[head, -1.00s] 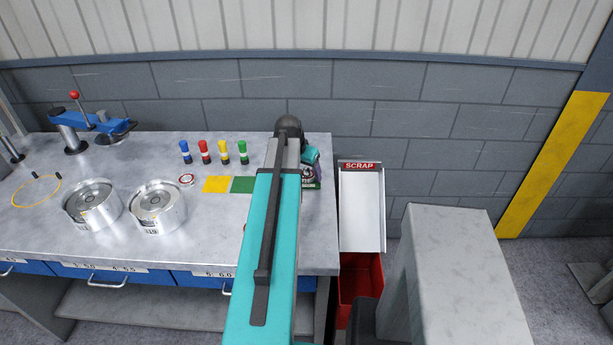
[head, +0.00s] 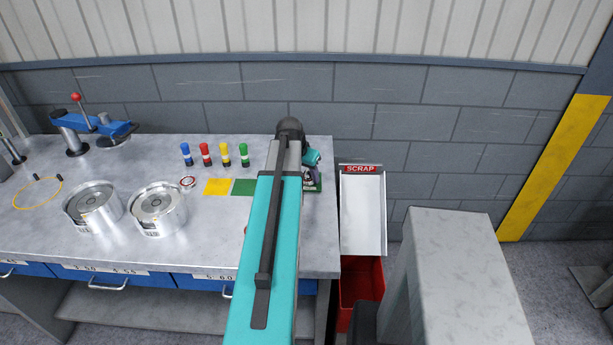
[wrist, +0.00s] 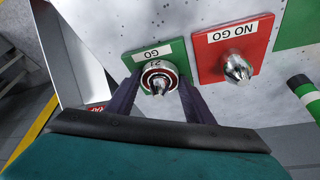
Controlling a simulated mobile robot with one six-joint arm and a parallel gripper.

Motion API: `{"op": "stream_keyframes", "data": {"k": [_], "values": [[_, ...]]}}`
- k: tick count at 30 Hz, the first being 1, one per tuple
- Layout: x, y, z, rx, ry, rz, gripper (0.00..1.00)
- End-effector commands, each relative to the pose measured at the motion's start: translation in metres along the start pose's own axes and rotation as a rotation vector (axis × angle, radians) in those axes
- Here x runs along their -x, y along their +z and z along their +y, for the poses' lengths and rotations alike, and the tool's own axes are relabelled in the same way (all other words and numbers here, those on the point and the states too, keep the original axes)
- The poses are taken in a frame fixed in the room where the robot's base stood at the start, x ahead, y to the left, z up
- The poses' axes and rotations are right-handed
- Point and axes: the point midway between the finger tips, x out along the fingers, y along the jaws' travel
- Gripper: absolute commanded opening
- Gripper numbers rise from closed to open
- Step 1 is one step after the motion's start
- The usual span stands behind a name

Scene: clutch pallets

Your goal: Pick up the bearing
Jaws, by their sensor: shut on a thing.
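In the wrist view, the bearing (wrist: 151,72), a metal ring with a dark red band and a small marking, is around the pointed metal gauge on the green GO plate (wrist: 136,58). The gauge's tip shows through the ring. My gripper (wrist: 160,82) is shut on the bearing, one dark finger at each side. I cannot tell whether the bearing touches the plate. In the head view, my arm hides most of the gripper (head: 312,171) and the bearing is not clear.
A red NO GO plate (wrist: 231,50) with its own pointed gauge stands beside the GO plate. In the head view, two metal housings (head: 92,207) (head: 158,207), several coloured marker posts and a blue press (head: 95,122) stand on the bench. A white SCRAP chute (head: 362,210) and red bin (head: 360,283) are right of it.

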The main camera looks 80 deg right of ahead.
Motion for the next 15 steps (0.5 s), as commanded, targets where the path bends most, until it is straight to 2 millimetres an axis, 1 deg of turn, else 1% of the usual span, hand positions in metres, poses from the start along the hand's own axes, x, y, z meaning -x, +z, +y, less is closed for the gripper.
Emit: {"op": "stream_keyframes", "data": {"k": [8,15], "values": [[0.014,-0.007,0.0,0.0,-0.001,0.002,0.15],[0.038,-0.017,-0.001,-0.001,-0.002,0.004,0.15]]}}
